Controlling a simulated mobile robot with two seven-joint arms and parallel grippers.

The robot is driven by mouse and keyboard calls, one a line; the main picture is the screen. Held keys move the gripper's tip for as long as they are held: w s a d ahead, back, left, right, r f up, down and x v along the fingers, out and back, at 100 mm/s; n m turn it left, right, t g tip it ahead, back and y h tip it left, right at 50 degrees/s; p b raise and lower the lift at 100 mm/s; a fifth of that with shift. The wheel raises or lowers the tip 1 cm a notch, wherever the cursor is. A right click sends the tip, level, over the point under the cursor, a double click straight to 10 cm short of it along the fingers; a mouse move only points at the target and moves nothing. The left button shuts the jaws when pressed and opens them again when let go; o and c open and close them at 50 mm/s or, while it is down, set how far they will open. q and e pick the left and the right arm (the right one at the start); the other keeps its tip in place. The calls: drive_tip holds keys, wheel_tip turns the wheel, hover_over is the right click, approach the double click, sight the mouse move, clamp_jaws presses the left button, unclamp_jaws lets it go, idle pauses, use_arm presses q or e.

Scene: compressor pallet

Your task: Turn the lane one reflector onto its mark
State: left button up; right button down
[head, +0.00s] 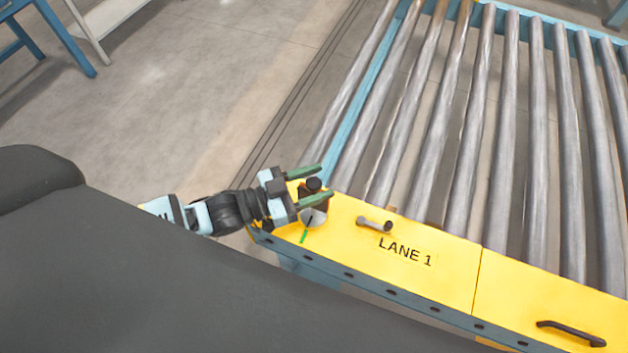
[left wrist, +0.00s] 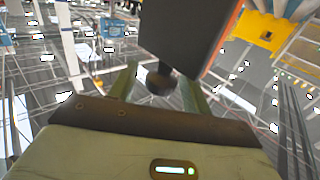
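The lane one reflector shows in the left wrist view as a dark block (left wrist: 185,32) with a short stem and a round dark ball (left wrist: 160,82). In the head view a black knob (head: 313,184) shows at the left end of the yellow LANE 1 cover. Beside it is a pale round dial (head: 313,218) with a dark line, and a green mark (head: 304,236) is on the cover near the dial's lower left. My left gripper (head: 322,181) is open, its green fingers on either side of the knob. The wrist view shows gaps between ball and fingers. My right gripper is not in view.
The yellow cover (head: 440,275) carries a grey lever (head: 375,224) right of the gripper and a dark handle (head: 571,333) farther right. Grey conveyor rollers (head: 470,130) lie behind it. The floor (head: 200,110) left of the conveyor is clear; a blue frame (head: 68,40) stands at the upper left.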

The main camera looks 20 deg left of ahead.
use_arm(q)
drive_tip(key=shift+s+a, duration=0.1)
drive_tip(key=v, duration=0.7)
drive_tip(key=shift+s+a, duration=0.2)
drive_tip(key=shift+a, duration=0.05)
